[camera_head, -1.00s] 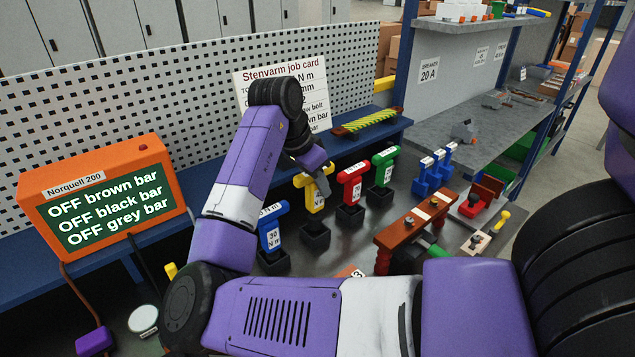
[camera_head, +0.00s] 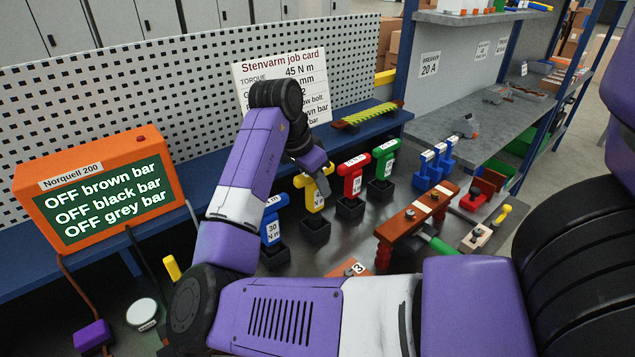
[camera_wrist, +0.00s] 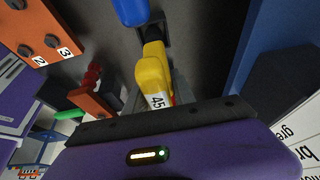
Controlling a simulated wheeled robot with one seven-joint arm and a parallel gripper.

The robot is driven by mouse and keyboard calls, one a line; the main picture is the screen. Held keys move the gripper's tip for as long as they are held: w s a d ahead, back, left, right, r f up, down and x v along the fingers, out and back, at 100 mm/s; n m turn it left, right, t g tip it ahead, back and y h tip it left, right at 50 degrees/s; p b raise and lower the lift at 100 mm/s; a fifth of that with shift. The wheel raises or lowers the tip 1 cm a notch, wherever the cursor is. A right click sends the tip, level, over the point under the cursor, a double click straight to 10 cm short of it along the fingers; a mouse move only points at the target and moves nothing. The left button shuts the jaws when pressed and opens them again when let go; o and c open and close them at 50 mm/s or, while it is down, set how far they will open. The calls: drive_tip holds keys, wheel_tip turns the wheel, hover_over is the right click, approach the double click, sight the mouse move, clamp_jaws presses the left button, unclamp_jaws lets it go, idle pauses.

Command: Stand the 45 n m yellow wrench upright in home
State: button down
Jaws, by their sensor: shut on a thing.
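The yellow wrench (camera_head: 313,191) stands roughly upright in the row of coloured wrenches, between the blue and red ones. My gripper (camera_head: 314,170) is shut on its upper part from above and behind. In the wrist view, the yellow wrench (camera_wrist: 154,75) shows a "45" label and lies between my jaws. A dark square holder (camera_head: 315,231) is directly below the wrench in the head view. I cannot tell whether the wrench's lower end is inside it or just above it. My arm hides part of the wrench head.
The blue 30 N m wrench (camera_head: 272,220), red wrench (camera_head: 353,177) and green wrench (camera_head: 385,159) stand close by in dark holders. A brown bar assembly (camera_head: 415,220) is at right. The job card (camera_head: 290,75) reads 45 N m. An orange display box (camera_head: 95,190) stands left.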

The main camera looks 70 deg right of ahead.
drive_tip(key=shift+f+b, duration=0.65)
drive_tip(key=shift+f, duration=0.6)
idle(0.3)
drive_tip(key=c, duration=1)
unclamp_jaws()
drive_tip(key=shift+o, duration=0.2)
drive_tip(key=shift+b+v, duration=0.3)
drive_tip(key=shift+v, duration=3.6)
